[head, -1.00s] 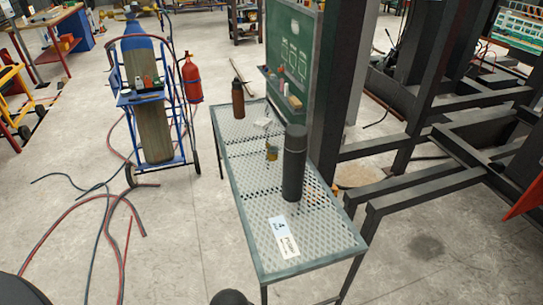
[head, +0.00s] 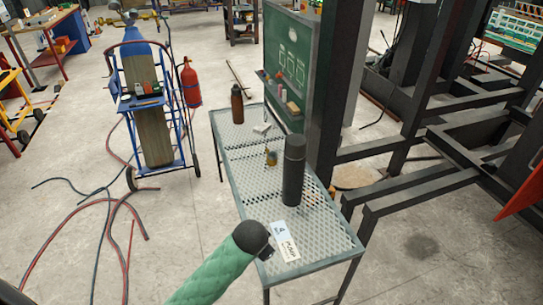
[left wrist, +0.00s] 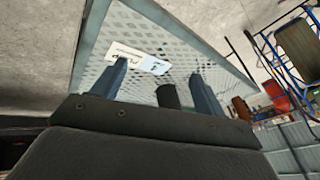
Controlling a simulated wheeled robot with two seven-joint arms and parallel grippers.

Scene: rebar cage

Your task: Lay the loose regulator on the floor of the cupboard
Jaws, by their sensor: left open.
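A small brass-coloured fitting that looks like the loose regulator (head: 270,157) sits on the perforated metal table (head: 243,198), just left of a tall dark flask (head: 293,170). My left gripper (head: 267,250) is over the table's near left edge, beside a white and blue card (head: 285,242), on the near side of the regulator and apart from it. In the left wrist view its two fingers (left wrist: 157,70) are spread with nothing held, and the card (left wrist: 143,60) shows beyond them. I cannot make out the regulator there. My right gripper is not in view. I cannot identify the cupboard.
A brown bottle (head: 237,104) and a small white item (head: 262,128) stand farther back on the table. A green board (head: 290,62) and a dark steel post (head: 338,90) border its right side. A blue cylinder trolley (head: 152,110) stands left, with hoses on the floor.

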